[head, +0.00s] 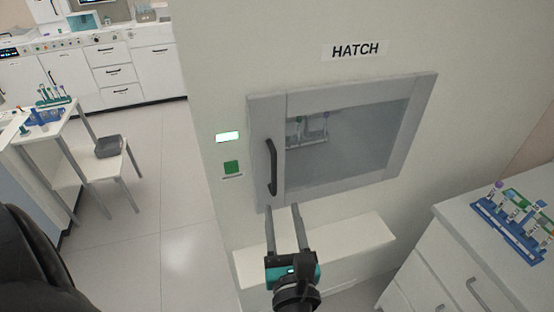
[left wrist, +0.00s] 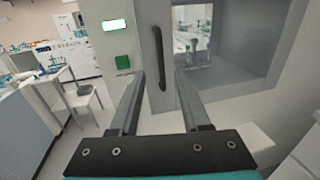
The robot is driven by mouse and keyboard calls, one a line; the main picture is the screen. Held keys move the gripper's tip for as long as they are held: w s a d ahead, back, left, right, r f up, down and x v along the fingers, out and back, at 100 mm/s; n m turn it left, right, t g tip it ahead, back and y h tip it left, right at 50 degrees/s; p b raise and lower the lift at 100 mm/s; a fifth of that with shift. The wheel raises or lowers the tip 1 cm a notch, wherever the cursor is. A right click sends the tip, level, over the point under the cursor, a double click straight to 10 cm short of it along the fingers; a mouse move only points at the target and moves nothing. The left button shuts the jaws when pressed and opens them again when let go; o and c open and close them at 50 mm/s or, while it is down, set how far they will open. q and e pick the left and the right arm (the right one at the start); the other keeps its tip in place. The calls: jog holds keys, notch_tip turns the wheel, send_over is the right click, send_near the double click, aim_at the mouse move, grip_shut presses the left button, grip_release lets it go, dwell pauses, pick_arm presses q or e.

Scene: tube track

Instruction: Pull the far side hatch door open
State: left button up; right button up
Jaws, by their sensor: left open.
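The hatch door (head: 345,183) is a grey frame with a glass pane, set in the pale wall under a HATCH sign; it looks shut. Its dark upright handle (head: 271,168) is on the left side of the door. My left gripper (head: 283,212) is open and empty, with its fingertips just below and right of the handle in the head view. In the left wrist view the handle (left wrist: 158,58) shows between and beyond the open fingers (left wrist: 159,78), apart from them as far as I can tell. My right gripper is not in view.
A lit panel (head: 227,137) and a green button (head: 231,167) are left of the hatch. A white ledge (head: 345,243) juts out below it. A counter with a blue tube rack (head: 510,232) stands at right. Open floor (head: 150,240) lies to the left. Tubes show faintly behind the glass.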

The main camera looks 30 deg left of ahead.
aim_at(274, 168)
pick_arm(q)
jog(key=p+x, duration=0.1)
jog(key=x, duration=1.3)
jog(key=shift+w+a+f, duration=0.1)
jog(key=shift+a, duration=0.1)
jog(key=shift+c, duration=0.2)
grip_shut()
dwell(0.5)
